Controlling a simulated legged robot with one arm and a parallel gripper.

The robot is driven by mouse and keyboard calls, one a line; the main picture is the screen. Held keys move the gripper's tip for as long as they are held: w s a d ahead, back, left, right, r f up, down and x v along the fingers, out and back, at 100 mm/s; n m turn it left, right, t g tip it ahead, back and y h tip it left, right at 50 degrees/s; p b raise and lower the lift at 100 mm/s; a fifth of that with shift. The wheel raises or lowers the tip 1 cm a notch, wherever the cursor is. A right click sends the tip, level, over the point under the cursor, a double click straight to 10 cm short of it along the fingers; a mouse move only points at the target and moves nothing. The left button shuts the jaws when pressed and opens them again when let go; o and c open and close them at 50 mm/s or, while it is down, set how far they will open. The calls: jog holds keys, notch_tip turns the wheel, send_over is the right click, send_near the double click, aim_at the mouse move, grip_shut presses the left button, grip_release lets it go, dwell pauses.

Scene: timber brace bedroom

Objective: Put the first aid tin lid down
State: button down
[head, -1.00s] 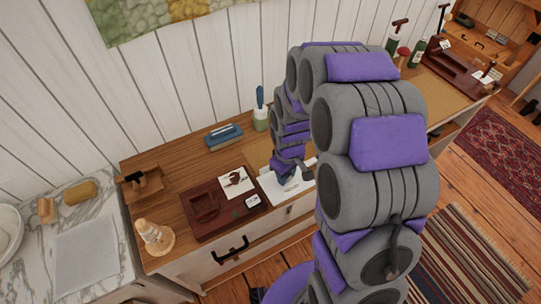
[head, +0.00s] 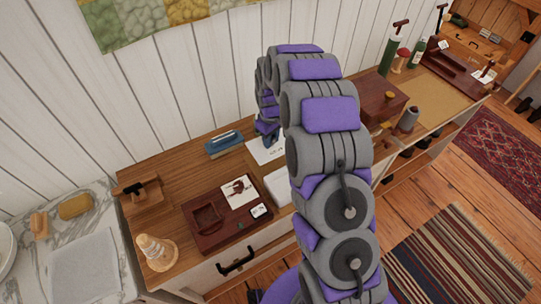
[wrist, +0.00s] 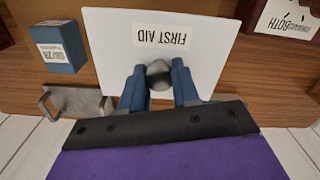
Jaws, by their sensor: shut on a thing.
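My gripper (wrist: 158,88) is shut on the grey knob of the white first aid tin lid (wrist: 110,40), with its blue fingers on either side of the knob. A label on the lid reads FIRST AID, upside down in the wrist view. In the head view the lid (head: 262,154) is at the back of the wooden desk top, near the plank wall, under my gripper (head: 268,140). Whether it touches the desk I cannot tell. A white box-like thing (head: 278,186), partly behind my arm, is nearer the desk's front edge; it may be the tin.
A dark red tray (head: 200,240) with cards stands front left of the lid. A blue block (head: 224,145) lies left of it. The wrist view shows a labelled blue box (wrist: 58,45) and a grey metal handle (wrist: 75,103) beside the lid. Bare desk (head: 180,170) shows further left.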

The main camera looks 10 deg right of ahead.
aim_at(271, 153)
notch_tip(271, 153, down, 8)
jog(key=shift+d+f+b, duration=0.1)
jog(key=shift+f+b, duration=0.15)
jog(key=shift+b, duration=0.65)
jog(key=shift+r, duration=0.1)
jog(key=c, duration=0.8)
grip_release()
jog(key=shift+r, duration=0.1)
